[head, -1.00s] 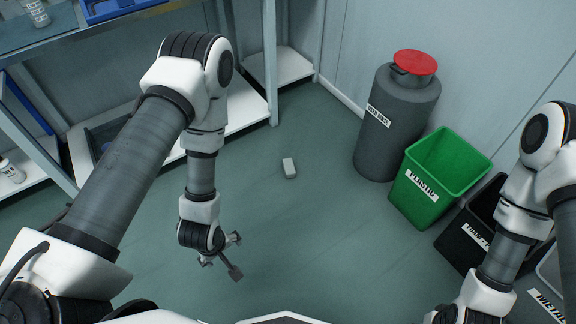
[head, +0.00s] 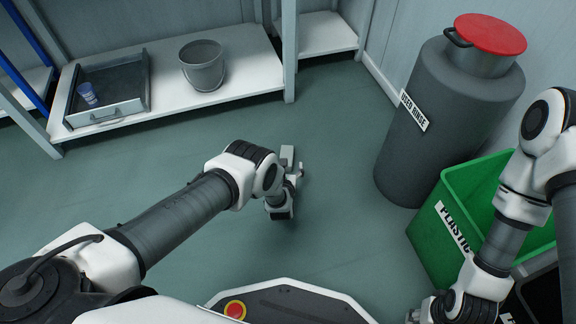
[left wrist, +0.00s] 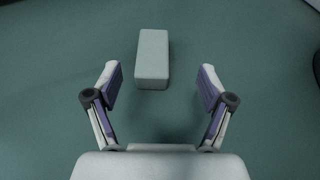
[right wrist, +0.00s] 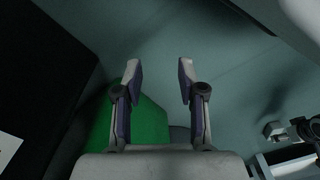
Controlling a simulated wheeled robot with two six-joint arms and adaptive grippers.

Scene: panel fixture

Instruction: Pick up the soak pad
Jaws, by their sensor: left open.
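The soak pad, a pale grey block (head: 287,154), lies on the green floor, partly hidden by my left gripper in the head view. In the left wrist view the pad (left wrist: 152,52) is ahead of the fingers, its near end reaching between the fingertips, nearer the left one. My left gripper (left wrist: 160,76) is open, with clear gaps on both sides of the pad. In the head view the left gripper (head: 291,178) points down close to the pad. My right gripper (right wrist: 159,70) is open and empty, away from the pad; it shows at the lower right in the head view.
A grey drum (head: 432,130) with a red lid and a green plastic bin (head: 430,225) stand to the right. A low white shelf (head: 245,75) at the back holds a grey tray (head: 143,83) and a bucket (head: 204,76). The floor around the pad is clear.

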